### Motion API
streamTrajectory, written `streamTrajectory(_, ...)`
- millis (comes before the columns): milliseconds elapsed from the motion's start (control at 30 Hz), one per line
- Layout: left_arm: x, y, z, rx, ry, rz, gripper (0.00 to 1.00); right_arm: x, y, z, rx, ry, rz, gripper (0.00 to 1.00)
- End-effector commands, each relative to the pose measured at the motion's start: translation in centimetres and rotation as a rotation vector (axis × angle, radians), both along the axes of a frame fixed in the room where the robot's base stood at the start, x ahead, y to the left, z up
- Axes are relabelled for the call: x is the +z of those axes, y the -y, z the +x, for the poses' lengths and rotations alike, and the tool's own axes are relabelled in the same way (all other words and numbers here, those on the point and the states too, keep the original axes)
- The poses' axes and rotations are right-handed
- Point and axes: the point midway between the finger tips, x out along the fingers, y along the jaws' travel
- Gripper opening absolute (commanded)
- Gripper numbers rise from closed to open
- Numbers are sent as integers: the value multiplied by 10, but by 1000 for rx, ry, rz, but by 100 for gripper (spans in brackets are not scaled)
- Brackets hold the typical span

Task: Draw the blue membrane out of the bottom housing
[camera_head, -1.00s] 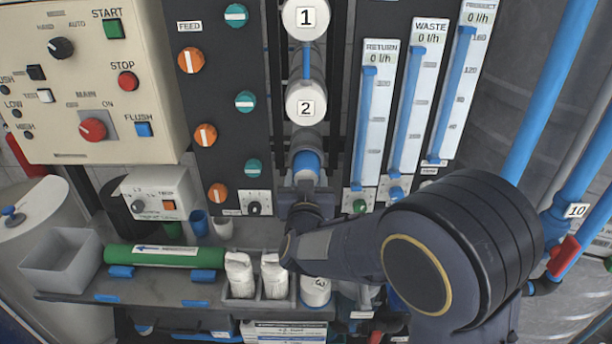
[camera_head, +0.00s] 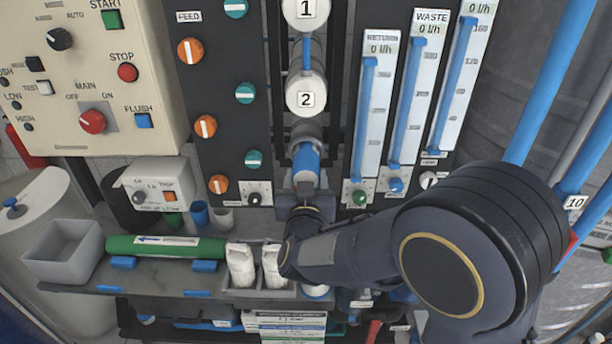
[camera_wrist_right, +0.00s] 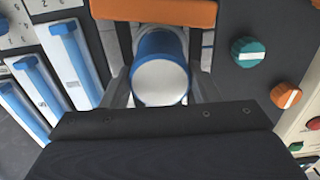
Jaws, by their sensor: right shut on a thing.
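The blue membrane (camera_head: 306,160) sticks out of the open lower end of the bottom housing (camera_head: 305,133), below the white caps marked 1 and 2. Its upper part is hidden inside the housing. My right gripper (camera_head: 306,184) is shut on the membrane's lower end, in line below the housing. In the right wrist view the membrane (camera_wrist_right: 162,45) shows its round white end face with a blue rim, with a grey finger of my right gripper (camera_wrist_right: 161,88) on each side. My left gripper is not in view.
Below, a shelf holds a grey bin (camera_head: 62,252), a green tube (camera_head: 165,246), white wrapped items (camera_head: 240,264) and a white cap (camera_head: 316,291) partly behind my arm. Orange and teal knobs (camera_head: 205,126) stand left of the housing, flow meters (camera_head: 372,120) right.

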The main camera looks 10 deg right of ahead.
Motion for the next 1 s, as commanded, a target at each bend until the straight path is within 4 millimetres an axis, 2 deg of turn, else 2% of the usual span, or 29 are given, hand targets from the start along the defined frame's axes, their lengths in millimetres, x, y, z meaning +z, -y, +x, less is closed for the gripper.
streamTrajectory(1000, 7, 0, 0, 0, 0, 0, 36, 0, -8, -34, 2, 0, 0, 26)
